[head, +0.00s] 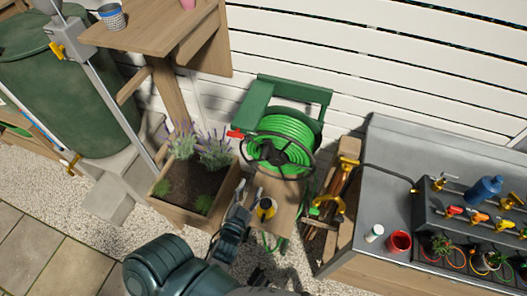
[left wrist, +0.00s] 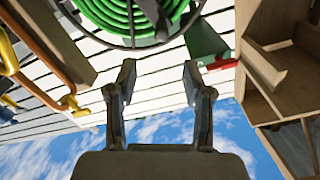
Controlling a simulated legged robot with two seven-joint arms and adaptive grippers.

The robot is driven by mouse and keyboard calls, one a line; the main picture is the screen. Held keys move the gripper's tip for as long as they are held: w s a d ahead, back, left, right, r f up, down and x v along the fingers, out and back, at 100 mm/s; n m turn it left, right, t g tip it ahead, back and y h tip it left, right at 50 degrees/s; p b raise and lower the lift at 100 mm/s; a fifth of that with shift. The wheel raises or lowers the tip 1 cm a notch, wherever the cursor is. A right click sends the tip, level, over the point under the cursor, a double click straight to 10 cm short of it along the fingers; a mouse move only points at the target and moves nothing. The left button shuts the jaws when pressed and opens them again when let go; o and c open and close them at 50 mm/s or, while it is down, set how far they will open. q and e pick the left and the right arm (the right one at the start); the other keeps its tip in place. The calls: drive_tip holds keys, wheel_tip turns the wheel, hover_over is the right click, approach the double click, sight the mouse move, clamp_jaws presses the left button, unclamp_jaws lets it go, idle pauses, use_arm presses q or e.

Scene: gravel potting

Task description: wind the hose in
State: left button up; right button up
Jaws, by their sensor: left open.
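The hose reel (head: 283,143) stands by the white fence, with bright green hose wound on its drum inside a dark wheel rim and a green bracket above. Its red handle (head: 236,134) sticks out on the left side. The wound hose (left wrist: 125,18) and red handle (left wrist: 218,65) also show in the left wrist view. A loose piece of green hose (head: 268,243) hangs below the reel. My left gripper (head: 249,192) is open and empty, in front of and below the reel; its spread fingers (left wrist: 160,82) show in the left wrist view. My right gripper is not visible.
A wooden planter (head: 181,215) with lavender stands left of my left gripper. A yellow and black object (head: 265,209) sits close to its right on a small wooden surface (head: 285,195). A grey bench (head: 365,215) with taps and a red cup (head: 398,242) is at right.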

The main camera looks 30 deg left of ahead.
use_arm(q)
drive_tip(key=n, duration=0.2)
approach(265, 151)
drive_tip(key=w, duration=0.2)
drive_tip(key=shift+w+a+f, duration=0.1)
drive_tip(key=shift+w+f, duration=0.3)
drive_tip(key=x, duration=0.5)
drive_tip(key=a+x, duration=0.1)
drive_tip(key=x, duration=0.1)
drive_tip(key=shift+w+a+f, duration=0.15)
drive_tip(key=shift+f, duration=0.2)
drive_tip(key=shift+w+r, duration=0.1)
drive_tip(key=shift+w, duration=0.25)
drive_tip(key=shift+d, duration=0.4)
drive_tip(key=c, duration=0.9)
drive_tip(key=shift+s+a, duration=0.1)
drive_tip(key=shift+a, duration=0.15)
clamp_jaws()
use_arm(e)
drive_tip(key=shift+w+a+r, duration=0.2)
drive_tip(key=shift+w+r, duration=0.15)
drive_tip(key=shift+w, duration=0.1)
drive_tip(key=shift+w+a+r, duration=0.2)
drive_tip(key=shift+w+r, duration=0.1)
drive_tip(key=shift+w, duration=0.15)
